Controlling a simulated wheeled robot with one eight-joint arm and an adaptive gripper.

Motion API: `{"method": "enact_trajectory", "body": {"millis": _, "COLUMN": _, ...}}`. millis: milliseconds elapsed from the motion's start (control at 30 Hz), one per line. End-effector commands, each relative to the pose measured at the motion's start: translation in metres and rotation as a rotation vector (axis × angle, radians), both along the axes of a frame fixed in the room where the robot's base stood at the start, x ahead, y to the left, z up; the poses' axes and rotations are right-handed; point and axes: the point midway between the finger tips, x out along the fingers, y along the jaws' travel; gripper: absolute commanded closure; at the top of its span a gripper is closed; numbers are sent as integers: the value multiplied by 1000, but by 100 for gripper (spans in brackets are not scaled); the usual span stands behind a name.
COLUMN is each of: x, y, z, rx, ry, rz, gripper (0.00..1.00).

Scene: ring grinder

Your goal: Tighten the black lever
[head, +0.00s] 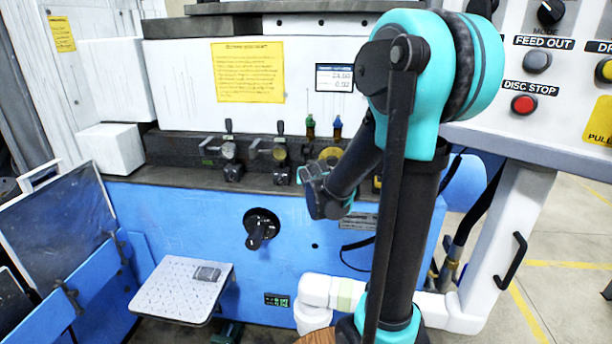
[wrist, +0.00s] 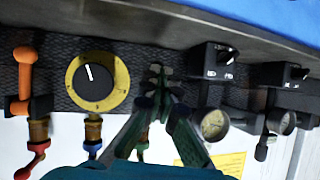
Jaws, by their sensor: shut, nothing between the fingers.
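In the head view, a round black handle with a stubby lever (head: 260,228) sits on the blue front panel. Smaller upright black levers (head: 228,126) (head: 280,127) stand on the valve row above; I cannot tell which one is the task's black lever. My gripper (head: 308,172) is shut and empty, in front of the right part of the valve row, above and to the right of the round black handle. In the wrist view, my gripper's fingertips (wrist: 157,72) are together before the dark panel, between a yellow-ringed black knob (wrist: 97,82) and a gauge (wrist: 214,124).
The wrist view shows an orange lever (wrist: 25,70) and black switch boxes (wrist: 213,61). In the head view, a perforated shelf (head: 170,292) juts out low at left. A control box with a red disc-stop button (head: 524,104) hangs at right. Open space lies before the blue panel.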

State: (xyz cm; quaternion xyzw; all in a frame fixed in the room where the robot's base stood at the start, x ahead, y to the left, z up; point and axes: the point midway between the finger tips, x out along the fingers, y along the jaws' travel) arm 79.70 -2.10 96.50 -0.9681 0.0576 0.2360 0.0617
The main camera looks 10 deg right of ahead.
Motion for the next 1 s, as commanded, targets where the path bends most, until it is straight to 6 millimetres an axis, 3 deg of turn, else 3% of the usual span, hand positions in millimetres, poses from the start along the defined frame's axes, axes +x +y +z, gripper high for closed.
{"method": "enact_trajectory", "body": {"millis": 600, "x": -85, "y": 11, "z": 0, "rx": -1, "ry": 1, "rz": 3, "gripper": 100}}
{"method": "enact_trajectory", "body": {"millis": 1000, "x": -95, "y": 12, "z": 0, "rx": -1, "ry": 0, "rz": 0, "gripper": 100}}
